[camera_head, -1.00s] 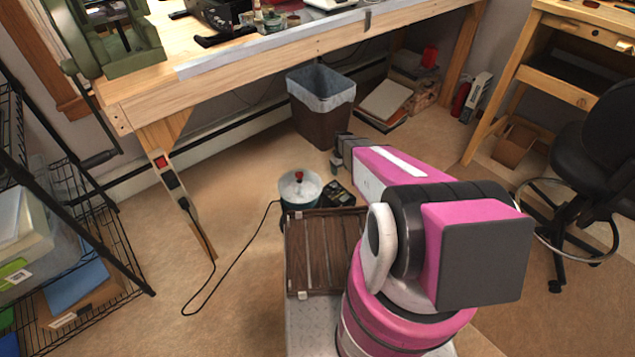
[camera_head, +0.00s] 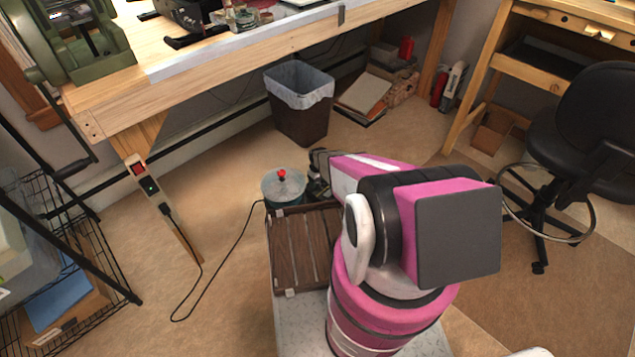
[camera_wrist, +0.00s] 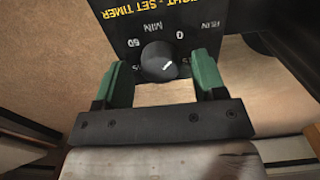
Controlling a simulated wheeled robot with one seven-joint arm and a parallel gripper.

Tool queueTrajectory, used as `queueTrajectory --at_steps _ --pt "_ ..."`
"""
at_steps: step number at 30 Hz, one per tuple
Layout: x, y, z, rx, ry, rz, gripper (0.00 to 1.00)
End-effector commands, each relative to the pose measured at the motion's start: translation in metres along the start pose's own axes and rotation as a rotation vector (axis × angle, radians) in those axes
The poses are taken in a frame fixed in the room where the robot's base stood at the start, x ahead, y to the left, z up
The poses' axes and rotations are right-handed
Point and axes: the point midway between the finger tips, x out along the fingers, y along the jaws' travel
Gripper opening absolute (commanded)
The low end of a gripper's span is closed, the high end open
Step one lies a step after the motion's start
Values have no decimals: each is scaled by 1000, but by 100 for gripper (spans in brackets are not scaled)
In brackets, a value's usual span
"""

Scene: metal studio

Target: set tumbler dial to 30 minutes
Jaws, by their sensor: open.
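The black timer panel (camera_wrist: 160,25) fills the top of the wrist view, its yellow lettering upside down. My gripper (camera_wrist: 161,66) is open, with one green finger on each side of the dial. Gaps show between the fingers and the dial, and nothing is held. In the head view, the tumbler (camera_head: 284,190) is a round drum with a red knob on its lid. My gripper (camera_head: 319,172) is beside it, largely hiding the dark timer box.
A slatted brown wooden rack (camera_head: 303,250) lies in front of the tumbler. A lined waste bin (camera_head: 300,110) stands behind. A wire shelf is left, a black chair (camera_head: 590,130) right.

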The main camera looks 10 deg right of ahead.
Motion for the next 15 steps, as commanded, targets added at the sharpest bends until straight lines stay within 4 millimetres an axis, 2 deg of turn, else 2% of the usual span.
queueTrajectory --at_steps 3,10,12,15 --pt "7 0 0 0 1 0 64" --pt "7 0 0 0 1 0 64" --pt "7 0 0 0 1 0 41" --pt "7 0 0 0 1 0 15"
